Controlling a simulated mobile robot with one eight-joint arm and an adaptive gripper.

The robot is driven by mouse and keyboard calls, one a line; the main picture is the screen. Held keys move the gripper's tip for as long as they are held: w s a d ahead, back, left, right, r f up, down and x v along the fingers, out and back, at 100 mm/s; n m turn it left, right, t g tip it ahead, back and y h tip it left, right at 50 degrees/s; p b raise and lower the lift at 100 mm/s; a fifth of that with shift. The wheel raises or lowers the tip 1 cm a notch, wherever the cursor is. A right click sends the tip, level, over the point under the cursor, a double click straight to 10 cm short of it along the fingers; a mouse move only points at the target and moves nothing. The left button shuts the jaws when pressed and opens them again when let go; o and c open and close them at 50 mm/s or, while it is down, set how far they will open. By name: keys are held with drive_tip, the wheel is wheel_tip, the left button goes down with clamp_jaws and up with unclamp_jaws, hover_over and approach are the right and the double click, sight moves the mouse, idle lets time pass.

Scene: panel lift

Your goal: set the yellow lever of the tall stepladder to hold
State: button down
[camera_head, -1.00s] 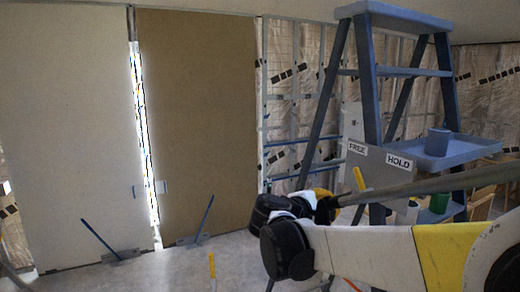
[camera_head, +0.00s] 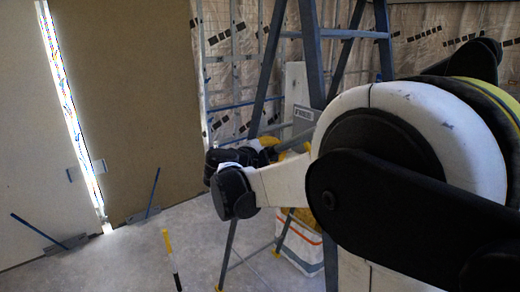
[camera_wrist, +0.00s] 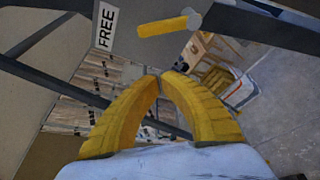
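The yellow lever (camera_wrist: 163,27) shows in the wrist view, joined to a round grey pivot. Its free end points toward the FREE label (camera_wrist: 105,27). My gripper also shows in the head view (camera_head: 268,145), left of the ladder's panel.
A brown panel (camera_head: 130,100) and a pale panel (camera_head: 30,120) stand at the left, with a bright gap between them. Blue bars (camera_head: 153,188) rise from floor brackets. A white and orange bucket (camera_head: 300,245) stands beneath the ladder.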

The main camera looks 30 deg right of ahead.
drive_tip(key=x, duration=0.6)
drive_tip(key=shift+p, duration=0.3)
drive_tip(key=s+r, duration=0.1)
drive_tip(key=s+r+p, duration=0.1)
drive_tip(key=s, duration=0.1)
drive_tip(key=shift+s+r, duration=0.1)
drive_tip(key=shift+r, duration=0.1)
drive_tip(key=shift+s+r+m+t+b, duration=0.3)
drive_tip(key=shift+r+m+t+b, duration=0.1)
drive_tip(key=shift+m, duration=0.3)
drive_tip(key=s+r+m+t+h+b, duration=0.1)
drive_tip(key=s+m+b, duration=0.4)
drive_tip(key=m, duration=0.6)
drive_tip(key=s+r+h, duration=0.1)
drive_tip(key=h, duration=0.1)
drive_tip(key=shift+d+h, duration=0.25)
drive_tip(key=shift+h, duration=0.15)
